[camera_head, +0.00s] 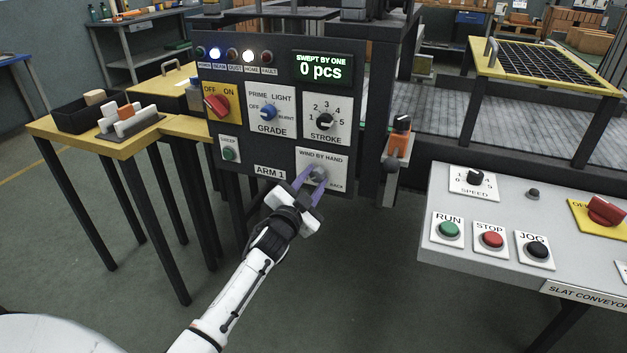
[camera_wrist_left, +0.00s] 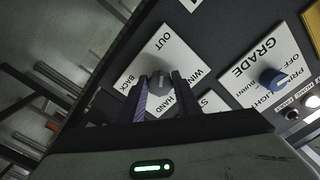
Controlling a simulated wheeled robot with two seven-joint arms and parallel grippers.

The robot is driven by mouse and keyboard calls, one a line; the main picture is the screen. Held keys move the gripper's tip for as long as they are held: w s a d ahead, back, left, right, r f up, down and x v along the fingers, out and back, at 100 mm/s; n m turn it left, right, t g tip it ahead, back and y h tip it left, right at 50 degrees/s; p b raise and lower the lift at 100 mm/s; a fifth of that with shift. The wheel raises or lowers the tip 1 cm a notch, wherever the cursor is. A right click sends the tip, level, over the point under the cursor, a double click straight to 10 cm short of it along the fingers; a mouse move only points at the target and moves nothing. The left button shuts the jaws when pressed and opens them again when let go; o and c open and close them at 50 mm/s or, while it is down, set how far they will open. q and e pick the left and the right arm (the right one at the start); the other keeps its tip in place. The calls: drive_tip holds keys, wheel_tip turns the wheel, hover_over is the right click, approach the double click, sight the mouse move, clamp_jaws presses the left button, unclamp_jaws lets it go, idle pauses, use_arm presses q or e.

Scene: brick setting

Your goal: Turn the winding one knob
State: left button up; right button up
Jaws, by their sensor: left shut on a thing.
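The winding knob (camera_head: 319,174) is a small round grey knob on a white plate marked "WIND BY HAND", low on the right of the dark ARM 1 panel (camera_head: 270,171). My left gripper (camera_head: 309,183) reaches it from below, with its purple-sided fingers on either side of the knob. The left wrist view shows the grey knob (camera_wrist_left: 160,82) between the fingertips of my left gripper (camera_wrist_left: 161,90). The gripper is shut on the knob. The fingers hide part of the plate's lettering. My right gripper is not in view.
The panel also carries a red OFF/ON switch (camera_head: 217,105), a blue GRADE knob (camera_head: 268,112), a black STROKE knob (camera_head: 325,121) and a green button (camera_head: 229,154). An orange-and-black lever (camera_head: 399,138) stands right of the panel. A grey conveyor console (camera_head: 510,205) is at right.

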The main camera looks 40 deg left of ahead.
use_arm(q)
drive_tip(key=shift+f, duration=0.1)
drive_tip(key=o, duration=1.1)
drive_tip(key=shift+c, duration=0.2)
drive_tip(key=shift+s, duration=0.1)
drive_tip(key=p+v, duration=0.1)
drive_tip(key=v, duration=0.9)
drive_tip(key=shift+s, duration=0.15)
